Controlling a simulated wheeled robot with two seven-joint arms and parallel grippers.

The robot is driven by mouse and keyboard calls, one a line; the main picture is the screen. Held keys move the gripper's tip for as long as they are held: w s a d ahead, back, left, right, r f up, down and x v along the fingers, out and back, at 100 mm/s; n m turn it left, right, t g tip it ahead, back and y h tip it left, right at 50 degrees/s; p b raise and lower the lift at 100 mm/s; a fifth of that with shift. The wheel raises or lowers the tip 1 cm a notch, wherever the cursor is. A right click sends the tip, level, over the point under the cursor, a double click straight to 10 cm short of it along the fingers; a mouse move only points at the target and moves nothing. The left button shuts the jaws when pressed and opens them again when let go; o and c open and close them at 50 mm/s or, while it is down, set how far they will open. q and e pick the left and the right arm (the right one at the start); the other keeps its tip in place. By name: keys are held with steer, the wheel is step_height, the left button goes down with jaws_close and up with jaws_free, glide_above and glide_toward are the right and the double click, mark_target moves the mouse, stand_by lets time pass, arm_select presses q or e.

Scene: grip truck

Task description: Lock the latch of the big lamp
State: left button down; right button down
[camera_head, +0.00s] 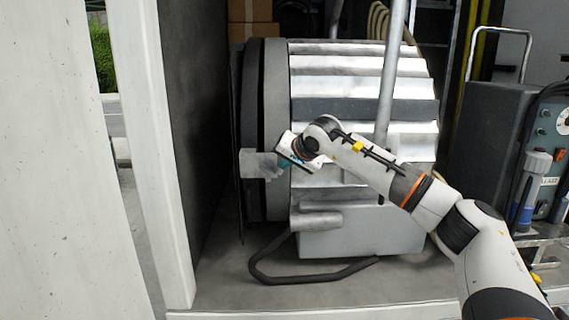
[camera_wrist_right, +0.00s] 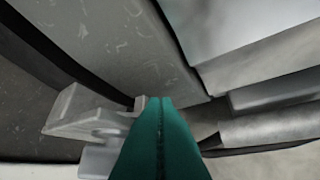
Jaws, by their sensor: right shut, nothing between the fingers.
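The big lamp (camera_head: 360,108) is a large ribbed silver drum with a dark round front rim, lying on its side on the truck floor. Its latch (camera_head: 258,164) is a light grey block at the left side of the rim. The latch also shows in the right wrist view (camera_wrist_right: 88,120), left of my fingers. My right gripper (camera_head: 284,162) is beside the latch on its right; its teal fingers (camera_wrist_right: 160,135) are shut and empty. The fingertips overlap the latch's edge in the wrist view; I cannot tell whether they touch. My left gripper is not in view.
A grey box (camera_head: 492,130) and a blue machine (camera_head: 550,150) stand at the right. A metal pole (camera_head: 388,80) rises in front of the lamp. A dark bent bar (camera_head: 310,278) lies below it. A dark wall panel (camera_head: 205,120) stands close at the left.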

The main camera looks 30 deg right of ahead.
steer(key=shift+f+b, duration=0.35)
steer(key=shift+f, duration=0.65)
steer(key=shift+r, duration=0.1)
steer(key=shift+r+p, duration=0.65)
steer(key=shift+r, duration=0.1)
steer(key=shift+r, duration=0.1)
